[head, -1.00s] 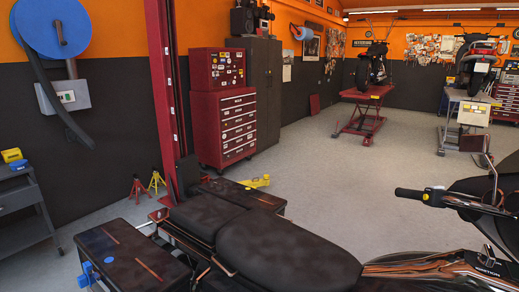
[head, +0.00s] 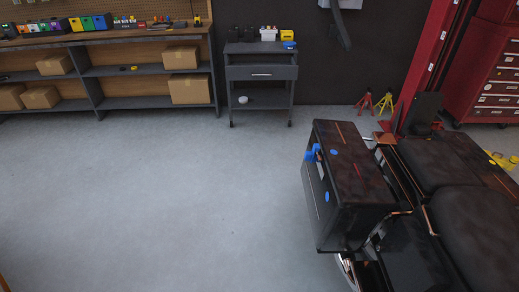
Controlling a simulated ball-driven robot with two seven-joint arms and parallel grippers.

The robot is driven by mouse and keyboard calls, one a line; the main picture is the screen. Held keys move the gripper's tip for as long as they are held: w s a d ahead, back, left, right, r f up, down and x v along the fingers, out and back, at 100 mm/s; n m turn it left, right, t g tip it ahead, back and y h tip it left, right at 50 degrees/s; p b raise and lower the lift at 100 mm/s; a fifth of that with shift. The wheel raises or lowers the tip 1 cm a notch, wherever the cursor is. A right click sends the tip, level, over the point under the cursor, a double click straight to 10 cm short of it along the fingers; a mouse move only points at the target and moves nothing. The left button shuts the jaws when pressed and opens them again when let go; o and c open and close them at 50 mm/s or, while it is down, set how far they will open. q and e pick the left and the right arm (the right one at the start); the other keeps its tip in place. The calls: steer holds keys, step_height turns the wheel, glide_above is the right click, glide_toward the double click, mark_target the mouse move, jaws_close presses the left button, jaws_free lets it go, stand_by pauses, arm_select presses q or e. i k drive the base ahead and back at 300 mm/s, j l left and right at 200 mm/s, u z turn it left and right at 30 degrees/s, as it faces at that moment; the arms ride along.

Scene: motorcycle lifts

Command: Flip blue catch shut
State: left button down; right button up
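A blue catch (head: 313,153) sticks out at the upper left edge of a black side case (head: 345,185) on the motorcycle, right of centre in the head view. It looks raised from the case, but it is too small to tell its exact angle. Small flat blue marks, one on the top of the case (head: 334,152) and one lower down (head: 327,197), also show. The case's lid looks closed. Neither of my grippers is in view.
The motorcycle seat (head: 468,225) lies right of the case. A grey cart (head: 261,75) stands behind, against the wall. A workbench with shelves and cardboard boxes (head: 190,89) is at the upper left. Red and yellow stands (head: 366,101) are near the lift post. The floor left of the case is clear.

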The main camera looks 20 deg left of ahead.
mark_target(310, 156)
steer(key=u, duration=0.3)
steer(key=j+z, duration=0.1)
steer(key=z, duration=0.35)
steer(key=i+j+z, duration=0.2)
steer(key=j, duration=0.2)
steer(key=i+j+z, duration=0.2)
steer(key=j, duration=0.2)
steer(key=j+z, duration=0.2)
steer(key=j, duration=0.2)
steer(key=i+j+z, duration=0.15)
steer(key=j, duration=0.3)
steer(key=i+j, duration=0.1)
steer(key=j, duration=1.05)
steer(key=i+j+z, duration=0.1)
steer(key=j, duration=1.05)
